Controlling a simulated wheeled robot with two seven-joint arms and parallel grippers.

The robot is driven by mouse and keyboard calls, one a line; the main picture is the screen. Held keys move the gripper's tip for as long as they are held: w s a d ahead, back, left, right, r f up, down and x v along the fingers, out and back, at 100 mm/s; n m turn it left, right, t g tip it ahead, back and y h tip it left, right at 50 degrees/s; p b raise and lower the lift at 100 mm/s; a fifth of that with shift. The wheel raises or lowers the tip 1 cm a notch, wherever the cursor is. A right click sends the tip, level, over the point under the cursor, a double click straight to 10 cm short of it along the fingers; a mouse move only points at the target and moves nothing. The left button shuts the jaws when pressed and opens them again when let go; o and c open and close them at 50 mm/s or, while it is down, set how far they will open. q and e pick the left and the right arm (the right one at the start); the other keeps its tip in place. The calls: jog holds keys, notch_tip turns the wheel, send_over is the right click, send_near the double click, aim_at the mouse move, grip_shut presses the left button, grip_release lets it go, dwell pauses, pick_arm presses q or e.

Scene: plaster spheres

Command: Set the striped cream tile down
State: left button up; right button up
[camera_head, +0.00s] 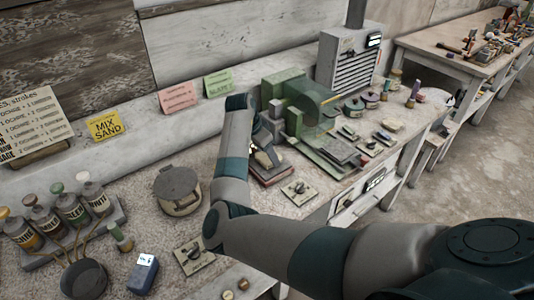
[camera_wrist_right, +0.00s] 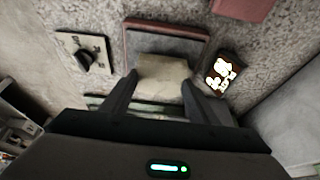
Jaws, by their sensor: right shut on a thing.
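In the right wrist view, the cream tile (camera_wrist_right: 163,80) sits between the two dark fingers of my right gripper (camera_wrist_right: 160,98), which is shut on it. Its stripes cannot be made out. The tile is over the near part of a red-rimmed grey pad (camera_wrist_right: 165,28); I cannot tell whether it touches the pad. In the head view the pad (camera_head: 272,178) lies on the bench in front of the green machine, and my right forearm hides most of the gripper and the tile. My left gripper is not in view.
A switch plate with a black knob (camera_wrist_right: 84,56) lies left of the pad, and a small dark patterned item (camera_wrist_right: 223,74) lies right. The green machine (camera_head: 300,105) stands behind. A lidded round pot (camera_head: 178,190) and several bottles (camera_head: 70,209) are at left.

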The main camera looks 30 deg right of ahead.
jog(key=shift+f, duration=0.6)
dwell(0.4)
jog(key=o, duration=1.3)
jog(key=shift+f, duration=0.1)
jog(key=shift+r, duration=0.2)
jog(key=shift+r+p, duration=1.85)
